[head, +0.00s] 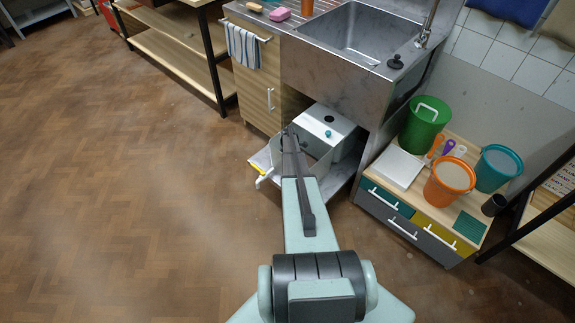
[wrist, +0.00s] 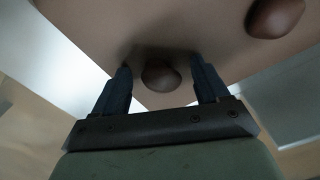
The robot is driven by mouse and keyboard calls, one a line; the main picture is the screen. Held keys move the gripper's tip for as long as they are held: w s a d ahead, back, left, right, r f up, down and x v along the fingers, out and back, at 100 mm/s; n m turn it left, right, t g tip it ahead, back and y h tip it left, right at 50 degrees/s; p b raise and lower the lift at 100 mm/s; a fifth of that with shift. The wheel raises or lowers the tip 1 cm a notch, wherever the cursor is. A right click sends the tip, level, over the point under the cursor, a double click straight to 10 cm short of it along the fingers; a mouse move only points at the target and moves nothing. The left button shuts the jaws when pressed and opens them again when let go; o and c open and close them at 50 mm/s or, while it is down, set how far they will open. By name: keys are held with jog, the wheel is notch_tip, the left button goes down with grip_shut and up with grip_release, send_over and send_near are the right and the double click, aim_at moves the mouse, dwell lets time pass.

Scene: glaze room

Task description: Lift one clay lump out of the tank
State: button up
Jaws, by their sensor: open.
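In the wrist view, my gripper (wrist: 160,67) is open, with one dark finger on each side of a brown, rounded clay lump (wrist: 161,78). I cannot tell whether either finger touches it. A second brown lump (wrist: 275,17) lies at the upper right of that view, apart from the fingers. Both lumps rest on a pale beige surface. In the head view, a pale grey-white box (head: 338,121) that looks like the tank stands under the sink. My arm reaches to it and hides part of it. The lumps and fingertips cannot be made out there.
The metal sink (head: 358,38) overhangs the box. A wooden cabinet (head: 258,95) stands at its left. At its right, a low drawer unit (head: 412,228) bears a green bucket (head: 424,128), an orange bucket (head: 449,182) and a teal bucket (head: 497,168). The wooden floor at the left is clear.

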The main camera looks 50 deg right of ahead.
jog(key=c, duration=1.2)
jog(key=shift+o, duration=0.2)
jog(key=shift+r, duration=0.1)
